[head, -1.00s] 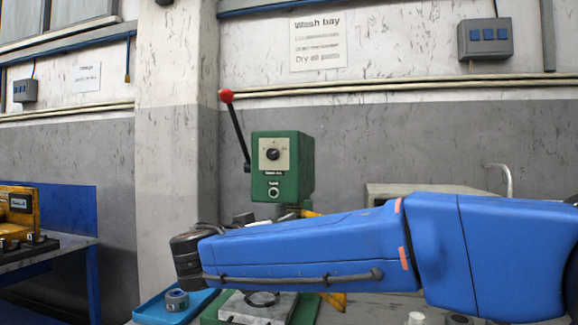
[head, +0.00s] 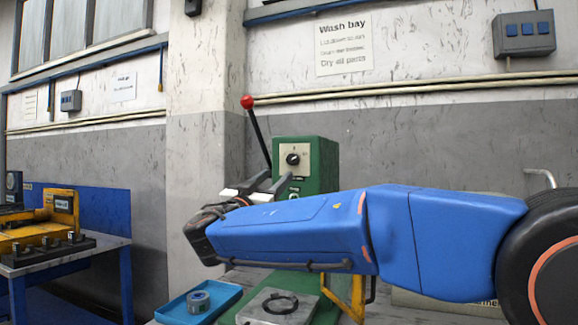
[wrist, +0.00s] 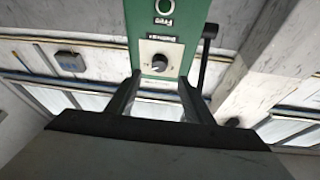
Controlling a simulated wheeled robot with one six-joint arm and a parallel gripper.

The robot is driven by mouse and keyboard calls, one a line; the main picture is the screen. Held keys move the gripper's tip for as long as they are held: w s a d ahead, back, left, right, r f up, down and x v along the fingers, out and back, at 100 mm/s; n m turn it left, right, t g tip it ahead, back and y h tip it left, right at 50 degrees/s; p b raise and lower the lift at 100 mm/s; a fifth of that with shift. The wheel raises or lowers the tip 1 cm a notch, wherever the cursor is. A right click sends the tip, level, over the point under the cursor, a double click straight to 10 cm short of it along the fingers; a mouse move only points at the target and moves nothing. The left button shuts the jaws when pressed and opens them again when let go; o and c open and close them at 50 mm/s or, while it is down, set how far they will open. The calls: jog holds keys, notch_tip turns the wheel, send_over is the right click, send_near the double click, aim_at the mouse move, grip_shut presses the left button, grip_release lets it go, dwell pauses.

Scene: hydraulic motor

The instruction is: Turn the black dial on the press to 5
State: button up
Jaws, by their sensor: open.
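The green press (head: 320,160) stands behind my blue arm in the head view. Its black dial (head: 292,159) sits on a pale plate on the front face. In the wrist view the picture is upside down, and the dial (wrist: 159,62) shows between and beyond the fingertips. My gripper (head: 257,187) is in front of the press and a little below the dial in the head view. In the wrist view my gripper (wrist: 160,82) is open and empty, its fingers either side of the dial's line. The dial's markings are too small to read surely.
A black lever with a red knob (head: 247,102) rises at the press's left. A blue tray (head: 172,311) holding a grey ring part (head: 198,301) and a metal block (head: 275,308) lie below my arm. A yellow machine (head: 40,232) stands on the left bench.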

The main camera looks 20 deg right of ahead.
aim_at(291, 162)
jog(key=x, duration=0.9)
jog(key=shift+w+d+r, duration=0.15)
jog(key=shift+w+d, duration=0.05)
jog(key=shift+w, duration=0.05)
jog(key=c, duration=1)
